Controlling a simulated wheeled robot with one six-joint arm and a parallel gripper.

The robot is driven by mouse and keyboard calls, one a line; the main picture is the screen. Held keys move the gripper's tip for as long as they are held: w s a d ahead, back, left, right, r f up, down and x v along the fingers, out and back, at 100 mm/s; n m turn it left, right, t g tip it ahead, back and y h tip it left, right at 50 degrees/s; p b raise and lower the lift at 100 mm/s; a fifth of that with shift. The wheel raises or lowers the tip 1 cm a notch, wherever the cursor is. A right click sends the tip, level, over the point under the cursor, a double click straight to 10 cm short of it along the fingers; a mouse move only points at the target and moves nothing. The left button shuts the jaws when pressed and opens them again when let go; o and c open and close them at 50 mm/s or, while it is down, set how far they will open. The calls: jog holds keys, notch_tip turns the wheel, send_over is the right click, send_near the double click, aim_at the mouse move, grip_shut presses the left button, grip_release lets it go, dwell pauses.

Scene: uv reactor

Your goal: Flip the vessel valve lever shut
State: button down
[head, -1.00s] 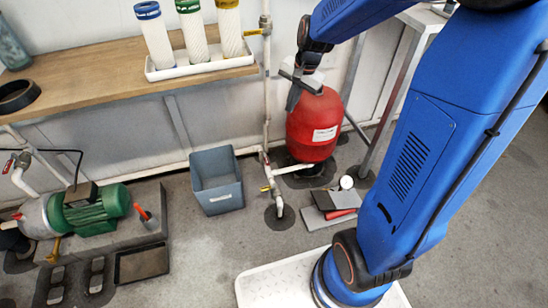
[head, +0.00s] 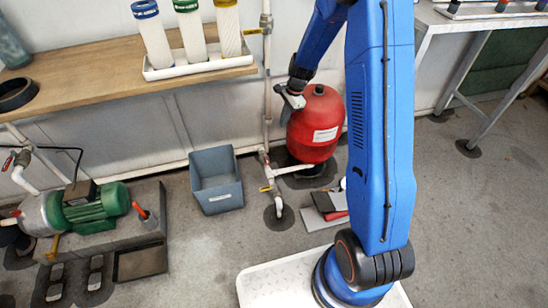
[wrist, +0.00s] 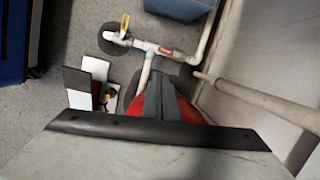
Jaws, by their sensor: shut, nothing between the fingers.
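The red vessel (head: 313,128) stands on the floor below the bench, with white piping (head: 270,175) low at its left. A small yellow lever (head: 265,188) sits on this piping and appears to stick out to the side of the pipe. In the wrist view the yellow lever (wrist: 124,25) is at the upper left, near a pipe tee with a red label (wrist: 165,52). My gripper (head: 286,119) is shut and empty, beside the vessel's upper left and well above the lever. In the wrist view its fingers (wrist: 163,90) hide part of the vessel.
A grey-blue bin (head: 216,180) stands left of the piping. A vertical pipe with another yellow handle (head: 253,31) runs up by the bench. Flat plates (head: 328,201) lie on the floor at the right. A green pump (head: 95,208) is far left. Open floor lies in front of the piping.

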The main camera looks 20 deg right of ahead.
aim_at(266, 160)
notch_tip(266, 160, down, 6)
jog(key=w+m, duration=0.1)
jog(key=w, duration=0.1)
jog(key=shift+d+m, duration=0.3)
jog(key=shift+d, duration=0.1)
jog(key=shift+f, duration=0.1)
jog(key=x, duration=2)
jog(key=shift+s+a, duration=0.2)
jog(key=shift+s, duration=0.15)
